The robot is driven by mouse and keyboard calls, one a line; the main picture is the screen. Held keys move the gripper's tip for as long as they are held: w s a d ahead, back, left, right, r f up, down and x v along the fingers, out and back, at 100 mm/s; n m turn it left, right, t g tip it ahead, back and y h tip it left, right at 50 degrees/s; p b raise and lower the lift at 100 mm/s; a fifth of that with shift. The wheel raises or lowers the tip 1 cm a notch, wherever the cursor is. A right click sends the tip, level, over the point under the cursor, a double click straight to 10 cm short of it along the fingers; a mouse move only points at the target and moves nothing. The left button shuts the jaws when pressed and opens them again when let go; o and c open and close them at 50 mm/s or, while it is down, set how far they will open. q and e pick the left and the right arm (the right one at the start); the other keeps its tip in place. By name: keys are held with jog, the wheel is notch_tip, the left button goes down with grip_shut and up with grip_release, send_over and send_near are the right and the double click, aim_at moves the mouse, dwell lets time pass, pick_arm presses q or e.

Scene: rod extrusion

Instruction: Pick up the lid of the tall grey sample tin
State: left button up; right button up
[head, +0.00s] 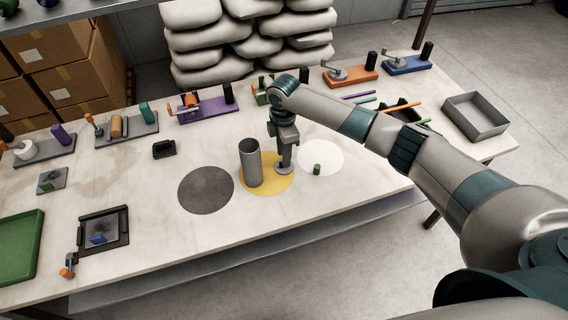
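The tall grey sample tin (250,165) stands upright on the yellow disc (265,184). Its top looks open, with a dark inside. A small flat grey round piece (283,170), which looks like the lid, lies at the right part of the yellow disc. My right gripper (286,163) points down right at this piece, just right of the tin. The fingertips are too small and too hidden to tell whether they are open or shut, or whether they touch the piece. My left gripper is not in view.
A dark grey disc (206,190) lies left of the tin. A white disc (321,156) with a small green cylinder (317,169) lies to the right. Several coloured rod fixtures line the back edge. A grey tray (475,117) stands at the right. The front middle table is clear.

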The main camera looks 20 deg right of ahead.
jog(key=shift+w+f+p, duration=0.1)
jog(key=shift+f+p, duration=0.3)
jog(key=shift+f, duration=1.1)
jog(key=shift+d, duration=0.1)
grip_shut()
